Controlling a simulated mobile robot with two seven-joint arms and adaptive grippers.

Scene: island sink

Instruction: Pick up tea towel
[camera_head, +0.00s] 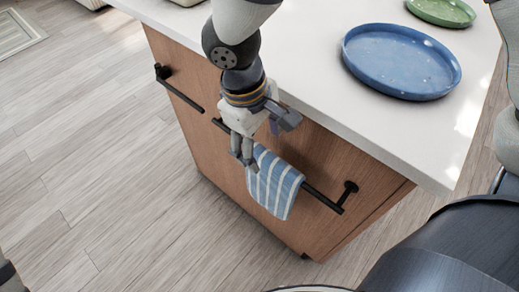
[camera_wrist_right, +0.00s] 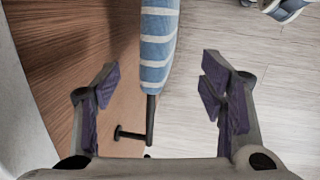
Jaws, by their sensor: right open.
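The tea towel (camera_head: 274,184) is blue with white stripes. It hangs folded over a black rail on the wooden side of the island. My right gripper (camera_head: 262,142) is at the rail by the towel's upper left edge and hides part of the rail. In the right wrist view the towel (camera_wrist_right: 158,45) shows as a narrow strip, seen almost edge-on, in line with the gap between the purple-padded fingers. The right gripper (camera_wrist_right: 160,88) is wide open there and holds nothing. My left gripper is not in view.
The black rail (camera_head: 322,198) stands off the island panel on brackets. Another black handle (camera_head: 180,95) is farther left. The white countertop (camera_head: 300,62) overhangs above, with a blue plate (camera_head: 402,61) and a green plate (camera_head: 442,10). The wooden floor (camera_head: 90,150) is clear.

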